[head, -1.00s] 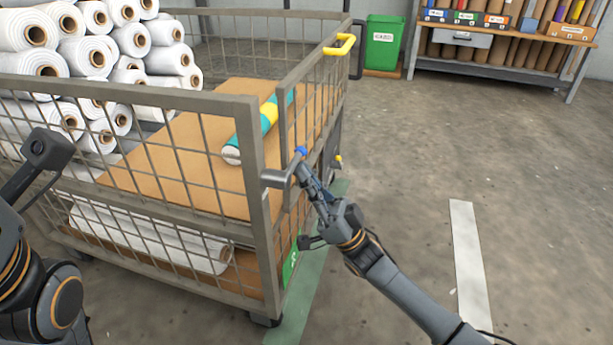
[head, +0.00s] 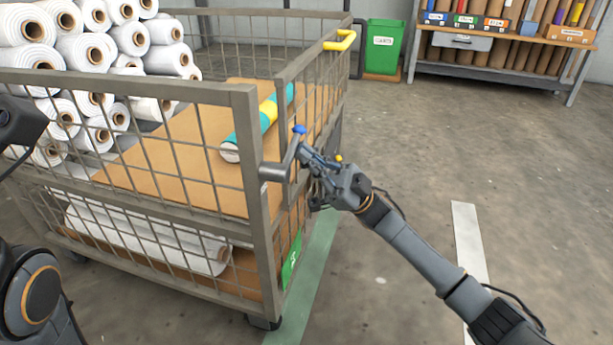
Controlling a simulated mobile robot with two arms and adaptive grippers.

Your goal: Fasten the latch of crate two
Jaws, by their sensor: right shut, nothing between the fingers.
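The crate is a grey wire-mesh cage trolley (head: 262,225); I cannot read a number on it. At its near right corner sits a latch with a grey cylindrical body (head: 274,172) and a lever tipped by a blue knob (head: 299,129). The lever stands tilted upward from the body. My right gripper (head: 304,153) is shut and empty, its fingertips at the lever just below the blue knob. They look close to or touching it; I cannot tell which. My left arm shows at the left edge, but its fingers are not in view.
A green bin (head: 383,48) and shelving (head: 500,62) stand behind. The floor to the right is clear.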

